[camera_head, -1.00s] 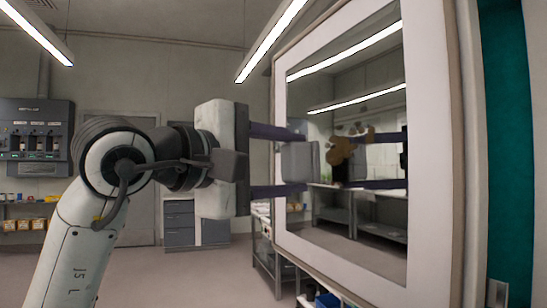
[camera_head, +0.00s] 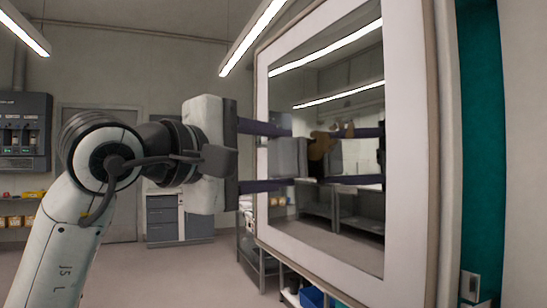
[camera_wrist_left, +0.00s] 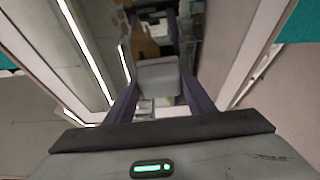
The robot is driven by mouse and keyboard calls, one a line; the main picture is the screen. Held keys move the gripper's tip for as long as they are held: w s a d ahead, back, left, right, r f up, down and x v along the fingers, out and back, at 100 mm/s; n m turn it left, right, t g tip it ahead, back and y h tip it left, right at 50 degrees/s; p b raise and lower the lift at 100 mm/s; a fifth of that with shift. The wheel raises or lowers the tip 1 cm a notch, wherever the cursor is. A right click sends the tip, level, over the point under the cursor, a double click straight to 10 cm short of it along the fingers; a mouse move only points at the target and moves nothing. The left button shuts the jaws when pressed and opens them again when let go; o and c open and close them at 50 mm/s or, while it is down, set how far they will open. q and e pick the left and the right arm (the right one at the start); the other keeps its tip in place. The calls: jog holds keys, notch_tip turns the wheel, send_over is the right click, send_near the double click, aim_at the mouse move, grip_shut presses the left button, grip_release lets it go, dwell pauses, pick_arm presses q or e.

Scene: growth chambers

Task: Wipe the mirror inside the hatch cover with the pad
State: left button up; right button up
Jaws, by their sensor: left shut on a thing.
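The pad (camera_head: 287,158) is a grey block. My left gripper (camera_head: 291,157) holds it between two long dark purple fingers, in front of the left part of the mirror (camera_head: 345,228). The mirror sits in the pale frame of the raised hatch cover (camera_head: 412,150). In the left wrist view the pad (camera_wrist_left: 157,76) shows between the fingers, beyond the dark palm edge. The pad's far face is hidden, and I cannot tell whether it touches the glass. Reflected fingers and a brown shape show beside the pad in the mirror. My right gripper is out of view.
A teal panel (camera_head: 480,140) and a pale wall stand right of the hatch cover. A shelf with a blue bin (camera_head: 312,297) is below it. A grey drawer cabinet (camera_head: 162,219) and a dark wall unit (camera_head: 24,125) stand far back. The floor at lower left is clear.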

pick_arm(q)
jog(key=shift+w+d, duration=0.3)
jog(key=shift+d, duration=0.25)
jog(key=shift+w+d, duration=0.25)
jog(key=shift+d, duration=0.25)
jog(key=shift+s, duration=0.1)
